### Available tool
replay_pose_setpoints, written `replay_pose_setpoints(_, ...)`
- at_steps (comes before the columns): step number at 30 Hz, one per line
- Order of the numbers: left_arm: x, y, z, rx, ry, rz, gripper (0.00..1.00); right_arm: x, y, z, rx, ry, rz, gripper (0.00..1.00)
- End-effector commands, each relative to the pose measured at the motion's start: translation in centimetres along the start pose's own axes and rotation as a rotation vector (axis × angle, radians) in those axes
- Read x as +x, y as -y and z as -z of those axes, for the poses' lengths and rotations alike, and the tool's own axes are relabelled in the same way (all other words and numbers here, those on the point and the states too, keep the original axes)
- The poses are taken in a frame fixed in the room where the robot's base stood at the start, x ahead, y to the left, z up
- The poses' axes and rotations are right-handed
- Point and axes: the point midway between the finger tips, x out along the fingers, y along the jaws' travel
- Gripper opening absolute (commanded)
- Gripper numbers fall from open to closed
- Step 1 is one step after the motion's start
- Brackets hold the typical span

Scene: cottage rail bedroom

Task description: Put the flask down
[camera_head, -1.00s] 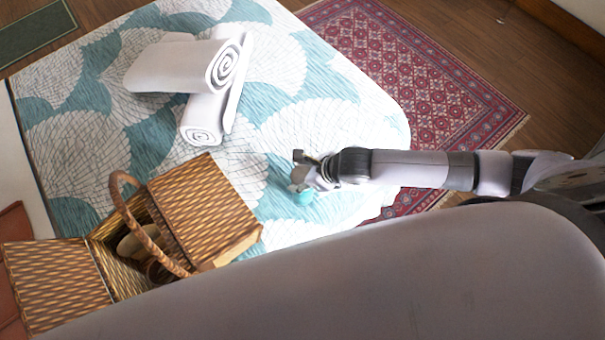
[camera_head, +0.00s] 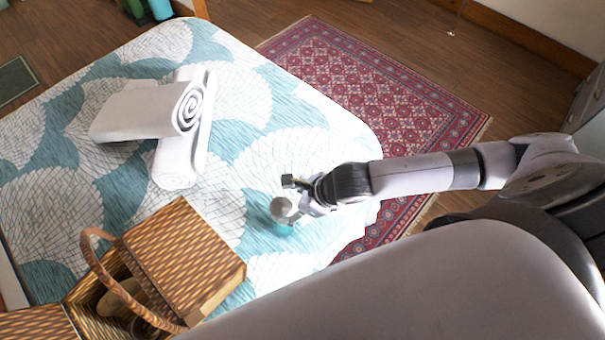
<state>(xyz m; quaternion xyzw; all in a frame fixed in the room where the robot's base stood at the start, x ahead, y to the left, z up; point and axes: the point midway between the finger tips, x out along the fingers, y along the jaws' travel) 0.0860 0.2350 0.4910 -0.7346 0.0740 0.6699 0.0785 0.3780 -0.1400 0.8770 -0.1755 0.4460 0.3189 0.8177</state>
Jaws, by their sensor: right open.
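The flask (camera_head: 281,211) has a silver-grey top, with teal showing below it. It is on or just above the patterned bedspread (camera_head: 262,160), to the right of the wicker basket; I cannot tell for sure that its base touches. My right gripper (camera_head: 292,197) is open, with its fingers close beside the flask on its right. Whether a finger still touches it I cannot tell. My left gripper is not in view.
An open wicker basket (camera_head: 185,262) with a hooped handle stands at the lower left. Rolled white towels (camera_head: 150,110) lie beyond it. The bedspread between towels and flask is clear. A red patterned rug (camera_head: 370,95) lies on the wooden floor.

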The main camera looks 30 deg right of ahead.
Motion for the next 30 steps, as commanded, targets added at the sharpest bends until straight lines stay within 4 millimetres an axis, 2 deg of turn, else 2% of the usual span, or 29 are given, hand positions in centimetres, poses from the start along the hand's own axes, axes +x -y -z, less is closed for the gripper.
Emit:
replay_pose_setpoints(3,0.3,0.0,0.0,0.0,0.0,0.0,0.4,-2.4,0.1,0.0,-0.002,0.0,0.002,0.7)
replay_pose_setpoints(10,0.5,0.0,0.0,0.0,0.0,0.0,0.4,-5.2,0.1,0.0,-0.001,0.0,0.001,0.7)
replay_pose_setpoints(30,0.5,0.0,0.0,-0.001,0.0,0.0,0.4,-5.6,-0.1,-0.1,0.008,0.002,-0.002,0.7)
